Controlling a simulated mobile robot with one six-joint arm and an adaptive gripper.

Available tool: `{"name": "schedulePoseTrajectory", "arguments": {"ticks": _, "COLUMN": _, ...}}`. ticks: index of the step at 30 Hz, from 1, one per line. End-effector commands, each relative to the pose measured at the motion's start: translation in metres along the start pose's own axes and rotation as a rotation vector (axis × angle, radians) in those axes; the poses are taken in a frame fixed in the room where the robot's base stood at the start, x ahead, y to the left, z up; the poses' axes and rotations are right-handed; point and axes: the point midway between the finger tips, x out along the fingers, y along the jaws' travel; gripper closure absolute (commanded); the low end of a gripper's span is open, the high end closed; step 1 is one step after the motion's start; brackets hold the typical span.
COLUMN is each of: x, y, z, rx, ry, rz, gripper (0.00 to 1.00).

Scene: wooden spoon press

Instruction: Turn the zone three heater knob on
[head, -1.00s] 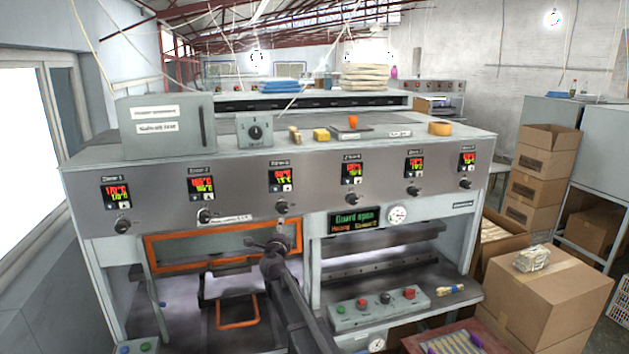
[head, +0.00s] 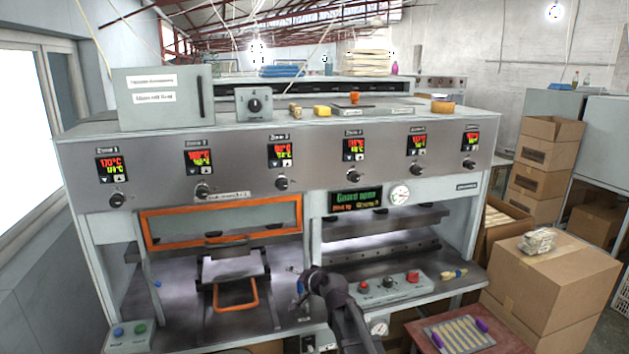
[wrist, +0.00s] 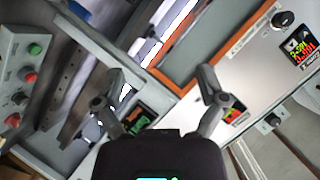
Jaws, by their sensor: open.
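The zone three heater knob (head: 282,183) is a small dark knob on the press's grey upper panel, below the lit zone three display (head: 281,154). Its pointer is too small to read. My gripper (head: 305,280) is below and slightly right of the knob, apart from it, in front of the press's lower opening. In the wrist view, my gripper (wrist: 160,75) has its two fingers spread with nothing between them. The right finger covers part of the panel. I cannot tell which knob in that view is zone three.
Similar knobs, such as zone two's (head: 203,191) and zone four's (head: 359,175), flank it. The orange-framed guard (head: 222,223) is below left. A button box (head: 388,290) sits on the lower ledge. Cardboard boxes (head: 555,275) stand at the right. Space before the panel is clear.

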Motion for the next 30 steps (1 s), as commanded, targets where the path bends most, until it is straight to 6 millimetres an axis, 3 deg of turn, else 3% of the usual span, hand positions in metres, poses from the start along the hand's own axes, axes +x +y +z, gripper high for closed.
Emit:
{"name": "schedulePoseTrajectory", "arguments": {"ticks": 1, "x": -0.011, "y": 0.024, "z": 0.018, "rx": -0.037, "ry": -0.047, "rz": 0.038, "gripper": 0.09}}
{"name": "schedulePoseTrajectory", "arguments": {"ticks": 11, "x": -0.084, "y": 0.143, "z": 0.097, "rx": -0.227, "ry": -0.387, "rz": 0.33, "gripper": 0.09}}
{"name": "schedulePoseTrajectory", "arguments": {"ticks": 18, "x": -0.16, "y": 0.226, "z": 0.145, "rx": -0.288, "ry": -0.633, "rz": 0.584, "gripper": 0.09}}
{"name": "schedulePoseTrajectory", "arguments": {"ticks": 24, "x": -0.216, "y": 0.269, "z": 0.171, "rx": -0.288, "ry": -0.786, "rz": 0.757, "gripper": 0.09}}
{"name": "schedulePoseTrajectory", "arguments": {"ticks": 30, "x": -0.24, "y": 0.282, "z": 0.179, "rx": -0.28, "ry": -0.848, "rz": 0.83, "gripper": 0.09}}
